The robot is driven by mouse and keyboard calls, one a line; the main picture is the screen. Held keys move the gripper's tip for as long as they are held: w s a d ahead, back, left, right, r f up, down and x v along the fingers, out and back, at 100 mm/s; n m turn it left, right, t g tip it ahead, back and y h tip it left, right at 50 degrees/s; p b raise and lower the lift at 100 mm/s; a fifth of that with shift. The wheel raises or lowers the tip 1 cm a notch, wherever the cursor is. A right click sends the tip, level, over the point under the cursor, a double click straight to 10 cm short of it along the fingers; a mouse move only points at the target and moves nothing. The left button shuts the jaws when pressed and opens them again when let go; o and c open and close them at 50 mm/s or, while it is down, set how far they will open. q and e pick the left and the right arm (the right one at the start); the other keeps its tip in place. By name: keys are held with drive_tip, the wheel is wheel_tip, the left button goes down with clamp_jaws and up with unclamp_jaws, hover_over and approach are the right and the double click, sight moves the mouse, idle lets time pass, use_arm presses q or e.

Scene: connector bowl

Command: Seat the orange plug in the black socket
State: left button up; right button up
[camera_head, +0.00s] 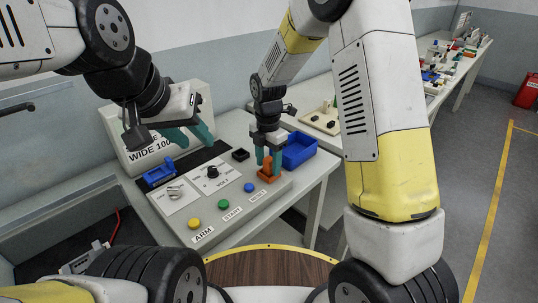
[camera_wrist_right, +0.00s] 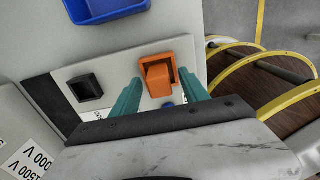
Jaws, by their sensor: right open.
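The orange plug (camera_head: 268,175) stands on the panel near its right end, and it shows as a blocky orange shape in the right wrist view (camera_wrist_right: 157,76). The black socket (camera_head: 240,155) sits apart from it, to its left; in the right wrist view the socket (camera_wrist_right: 86,88) is a black square with a recess, empty. My right gripper (camera_head: 268,160) points down over the plug with its teal fingers apart, one on each side; the fingers also show in the right wrist view (camera_wrist_right: 163,94). Whether they touch the plug is unclear. My left gripper (camera_head: 190,135) is open and empty above the panel's back left.
A blue bin (camera_head: 299,149) stands right of the panel. A tray (camera_head: 320,122) lies further back.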

clamp_jaws()
idle(0.4)
